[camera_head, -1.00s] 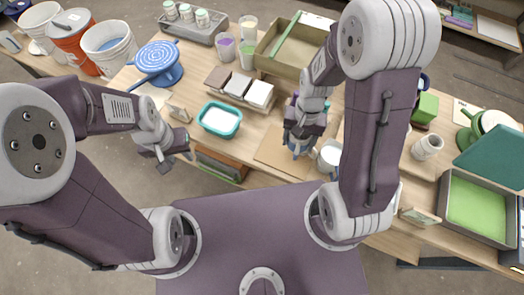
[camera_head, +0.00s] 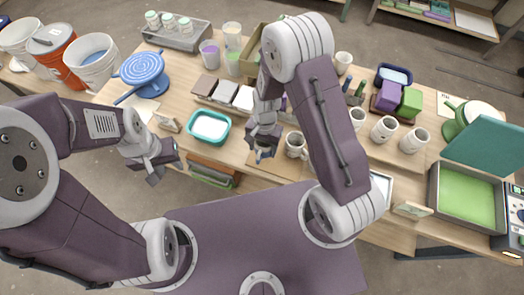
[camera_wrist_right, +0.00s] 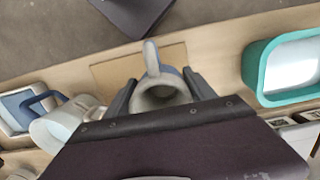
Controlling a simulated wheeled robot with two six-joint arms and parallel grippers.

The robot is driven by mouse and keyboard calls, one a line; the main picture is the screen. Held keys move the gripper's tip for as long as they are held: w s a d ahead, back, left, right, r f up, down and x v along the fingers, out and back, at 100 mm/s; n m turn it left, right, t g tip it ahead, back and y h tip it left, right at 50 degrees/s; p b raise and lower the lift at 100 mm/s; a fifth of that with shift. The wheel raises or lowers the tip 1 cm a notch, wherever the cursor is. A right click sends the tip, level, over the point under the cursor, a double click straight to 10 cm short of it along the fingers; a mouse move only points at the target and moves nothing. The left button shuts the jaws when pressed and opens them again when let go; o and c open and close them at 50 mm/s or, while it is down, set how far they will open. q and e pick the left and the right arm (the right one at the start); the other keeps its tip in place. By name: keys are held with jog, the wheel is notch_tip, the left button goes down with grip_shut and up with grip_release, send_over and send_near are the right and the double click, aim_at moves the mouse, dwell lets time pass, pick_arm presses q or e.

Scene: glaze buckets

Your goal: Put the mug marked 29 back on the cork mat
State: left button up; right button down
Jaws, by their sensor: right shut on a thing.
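My right gripper (camera_head: 263,151) is shut on a grey-blue mug (camera_wrist_right: 160,96), whose handle points up in the right wrist view. The mug is mostly hidden by the gripper in the head view, and I cannot read a number on it. The cork mat (camera_head: 284,167) is a flat tan square beneath the gripper; it also shows behind the mug in the wrist view (camera_wrist_right: 112,70). I cannot tell whether mug and mat touch. My left gripper (camera_head: 163,168) is open and empty, in front of the table's near edge.
A pale mug (camera_head: 296,147) stands close to the right of my right gripper. A teal tray (camera_head: 193,130) lies to the left. More mugs (camera_head: 384,129) stand to the right, near a green-lined tray (camera_head: 468,197). Glaze tiles (camera_head: 224,94) lie behind the teal tray.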

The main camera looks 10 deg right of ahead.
aim_at(262, 153)
jog(key=shift+w+a+f, duration=0.15)
jog(key=shift+f, duration=2.2)
jog(key=shift+c, duration=1.6)
grip_release()
notch_tip(262, 153, up, 12)
jog(key=s+d+r+n+t, duration=0.2)
jog(key=s+d+r+n, duration=0.4)
jog(key=s+d+r, duration=0.1)
jog(key=shift+d+n+b, duration=0.3)
jog(key=shift+d, duration=0.2)
